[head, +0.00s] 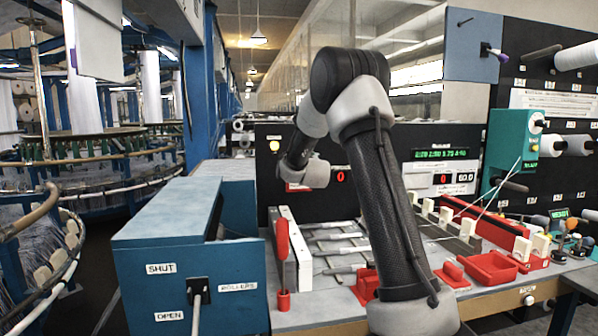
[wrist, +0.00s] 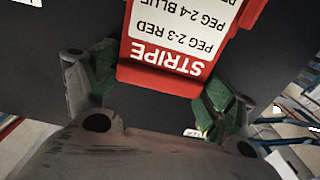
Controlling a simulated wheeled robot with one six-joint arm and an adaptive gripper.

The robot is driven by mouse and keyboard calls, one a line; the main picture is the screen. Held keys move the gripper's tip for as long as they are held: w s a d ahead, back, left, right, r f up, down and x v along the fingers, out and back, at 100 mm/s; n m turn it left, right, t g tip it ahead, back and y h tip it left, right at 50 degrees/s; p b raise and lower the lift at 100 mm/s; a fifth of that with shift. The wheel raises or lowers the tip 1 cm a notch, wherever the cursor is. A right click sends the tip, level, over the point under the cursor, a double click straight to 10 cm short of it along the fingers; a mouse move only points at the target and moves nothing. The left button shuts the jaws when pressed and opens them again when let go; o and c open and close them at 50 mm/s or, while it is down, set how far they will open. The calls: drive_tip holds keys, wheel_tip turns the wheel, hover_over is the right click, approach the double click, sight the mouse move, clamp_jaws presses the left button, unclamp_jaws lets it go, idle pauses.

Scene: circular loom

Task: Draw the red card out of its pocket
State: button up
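The red card (wrist: 165,75) has a white label reading STRIPE, PEG 2-3 RED and PEG 2-4 BLUE, upside down in the wrist view. It stands against a dark panel, and its upper part runs out of the frame. My gripper (wrist: 153,88) is open, with one green-padded finger at each side of the card's near end. The fingers look very close to the card's edges; I cannot tell whether they touch. In the head view a bit of the red card (head: 293,187) shows beside my wrist. My arm hides the gripper there. I cannot make out the pocket.
A blue box (head: 190,270) labelled SHUT, OPEN and ROLLERS stands left of my arm. A red-handled lever (head: 282,250) rises beside it. Red trays (head: 490,268) and several pegs crowd the bench at right. The circular loom (head: 70,150) is at far left.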

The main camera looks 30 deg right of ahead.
drive_tip(key=c, duration=0.6)
drive_tip(key=shift+o, duration=0.2)
drive_tip(key=shift+r, duration=0.15)
drive_tip(key=shift+r, duration=3.9)
